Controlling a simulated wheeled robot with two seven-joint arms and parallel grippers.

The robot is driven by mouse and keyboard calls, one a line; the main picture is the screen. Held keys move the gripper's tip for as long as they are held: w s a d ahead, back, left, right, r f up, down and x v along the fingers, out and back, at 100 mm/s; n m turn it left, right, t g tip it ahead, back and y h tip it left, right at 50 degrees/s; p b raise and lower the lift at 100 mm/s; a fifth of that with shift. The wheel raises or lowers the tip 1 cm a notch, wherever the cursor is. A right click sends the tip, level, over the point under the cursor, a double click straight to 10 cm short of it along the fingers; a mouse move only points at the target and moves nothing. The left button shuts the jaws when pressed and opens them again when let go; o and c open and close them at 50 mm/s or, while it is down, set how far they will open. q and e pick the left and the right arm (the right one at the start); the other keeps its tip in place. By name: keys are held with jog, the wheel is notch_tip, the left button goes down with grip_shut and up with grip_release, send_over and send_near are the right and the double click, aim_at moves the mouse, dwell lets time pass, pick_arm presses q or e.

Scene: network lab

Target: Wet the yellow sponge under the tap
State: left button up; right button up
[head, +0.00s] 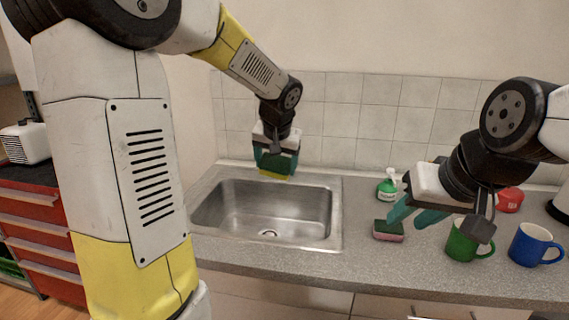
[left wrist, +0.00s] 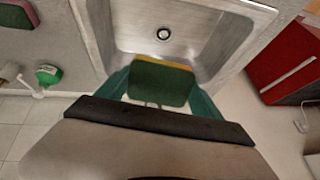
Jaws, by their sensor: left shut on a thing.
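The yellow sponge (head: 276,176), with a dark green face (left wrist: 158,84), is held in my left gripper (head: 275,165). My left gripper is shut on it, above the back part of the steel sink (head: 208,212). In the left wrist view the sponge sits between the teal fingers, with its yellow edge toward the basin. I cannot make out the tap in either view; it may be hidden behind my left gripper. My right gripper (head: 410,221) is over the counter right of the sink, its teal fingers apart and empty.
A pink and green sponge (head: 388,230) lies right of the sink. A green soap bottle (head: 386,189) stands behind it. A green mug (head: 464,246), a blue mug (head: 533,246) and a red object (head: 510,200) crowd the right. A red drawer cabinet (head: 43,240) stands left.

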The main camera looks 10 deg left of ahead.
pick_arm(q)
jog(key=w+a+f, duration=0.1)
jog(key=w, duration=0.5)
jog(key=w+a+f, duration=0.1)
jog(key=w+a, duration=0.1)
jog(key=w, duration=0.4)
jog(key=shift+w+a+f, duration=0.15)
jog(key=shift+w+f, duration=0.1)
jog(key=shift+f, duration=0.1)
pick_arm(e)
jog(key=shift+c, duration=0.5)
